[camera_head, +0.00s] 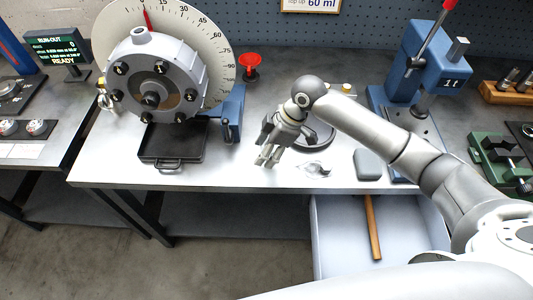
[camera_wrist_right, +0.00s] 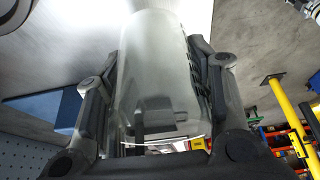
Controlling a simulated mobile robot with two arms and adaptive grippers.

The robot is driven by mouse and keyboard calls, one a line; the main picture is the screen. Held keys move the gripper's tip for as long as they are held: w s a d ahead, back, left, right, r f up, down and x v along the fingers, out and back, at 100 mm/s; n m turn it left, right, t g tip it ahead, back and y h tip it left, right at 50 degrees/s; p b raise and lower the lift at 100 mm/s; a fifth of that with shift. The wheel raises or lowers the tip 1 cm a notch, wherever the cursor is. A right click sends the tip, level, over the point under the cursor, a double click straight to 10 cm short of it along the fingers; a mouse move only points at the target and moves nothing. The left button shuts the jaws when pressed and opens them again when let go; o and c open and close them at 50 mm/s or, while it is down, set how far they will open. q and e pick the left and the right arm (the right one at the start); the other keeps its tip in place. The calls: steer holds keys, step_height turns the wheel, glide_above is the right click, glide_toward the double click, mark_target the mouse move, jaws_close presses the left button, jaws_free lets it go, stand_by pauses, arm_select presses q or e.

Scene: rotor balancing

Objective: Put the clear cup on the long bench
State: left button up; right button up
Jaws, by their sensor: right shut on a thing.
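The clear cup (camera_wrist_right: 155,75) fills the middle of the right wrist view, see-through, between the two dark fingers of my right gripper (camera_wrist_right: 152,110). In the head view my right gripper (camera_head: 267,158) is over the front part of the long bench (camera_head: 220,176), and the cup is too faint there to make out. The gripper is shut on the cup. I cannot tell whether the cup touches the bench top. My left gripper is not in view.
A rotor (camera_head: 155,75) with a dial and a black tray (camera_head: 172,145) stand to the left. A small clear or shiny item (camera_head: 316,169) and a grey block (camera_head: 367,164) lie right of the gripper. An open drawer (camera_head: 340,235) juts out below. A blue press (camera_head: 412,62) stands at right.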

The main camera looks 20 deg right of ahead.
steer(key=shift+w+d+f, duration=0.1)
steer(key=shift+w+f, duration=0.2)
steer(key=shift+f, duration=0.05)
step_height(320, 180, down, 2)
steer(key=shift+f+p, duration=0.15)
steer(key=shift+p, duration=0.55)
steer(key=shift+f, duration=0.45)
steer(key=shift+f, duration=0.1)
steer(key=o, duration=1)
